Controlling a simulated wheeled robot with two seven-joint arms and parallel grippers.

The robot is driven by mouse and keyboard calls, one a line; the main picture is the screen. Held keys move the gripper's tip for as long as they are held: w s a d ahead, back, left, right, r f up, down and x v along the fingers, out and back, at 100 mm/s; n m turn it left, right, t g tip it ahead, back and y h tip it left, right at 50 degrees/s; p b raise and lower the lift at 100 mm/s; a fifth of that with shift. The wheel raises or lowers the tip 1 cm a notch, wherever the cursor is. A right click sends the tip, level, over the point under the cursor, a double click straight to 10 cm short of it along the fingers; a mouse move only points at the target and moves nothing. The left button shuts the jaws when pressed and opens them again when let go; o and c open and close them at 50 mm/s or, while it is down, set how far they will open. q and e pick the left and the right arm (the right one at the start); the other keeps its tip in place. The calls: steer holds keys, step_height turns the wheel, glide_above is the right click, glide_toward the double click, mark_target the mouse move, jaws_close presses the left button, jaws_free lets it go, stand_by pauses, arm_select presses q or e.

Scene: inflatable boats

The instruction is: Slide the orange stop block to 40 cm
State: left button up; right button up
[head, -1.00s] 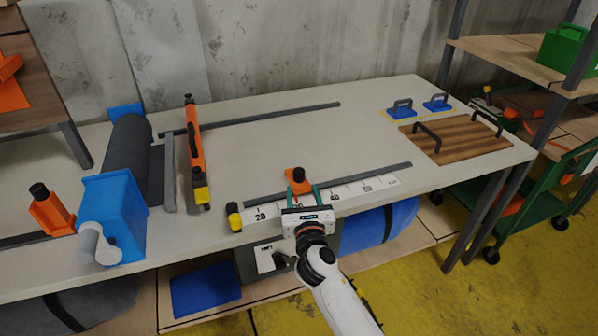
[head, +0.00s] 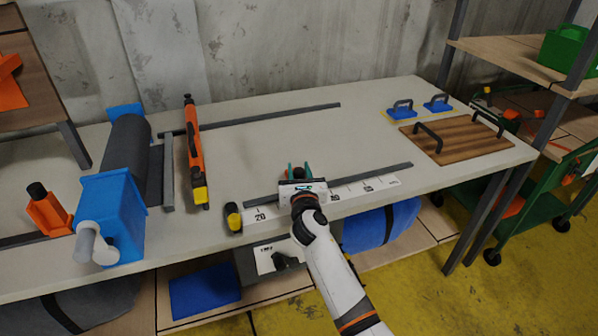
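The orange stop block's black knob (head: 299,172) shows just beyond my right gripper (head: 299,170), at the dark rail along the table's front edge. My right gripper's green fingers stand on either side of the knob. Its white body hides most of the orange block and the part of the scale in front of it. I cannot tell whether the fingers touch the block. The white scale strip (head: 348,193) runs along the rail; its 20 mark shows left of the gripper, and the marks to the right are too small to read surely. My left gripper is out of view.
A yellow-and-black knob (head: 233,217) stands at the scale's left end. An orange bar tool (head: 194,153) and a blue roller unit (head: 112,213) are on the left. A wooden board with handles (head: 460,145) lies at right. The table's middle is clear.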

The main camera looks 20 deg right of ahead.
jaws_close()
steer(key=shift+d+r+p, duration=0.1)
steer(key=shift+d+p, duration=0.2)
steer(key=shift+d, duration=0.1)
steer(key=d+p, duration=0.2)
steer(key=d, duration=0.7)
steer(key=shift+w+d, duration=0.2)
steer(key=shift+a, duration=0.1)
steer(key=shift+o, duration=2.3)
jaws_free()
steer(key=shift+s, duration=0.15)
steer(key=s+a+p, duration=0.1)
steer(key=s+a, duration=0.1)
steer(key=s, duration=0.9)
steer(key=shift+s+a, duration=0.15)
steer(key=shift+s, duration=0.15)
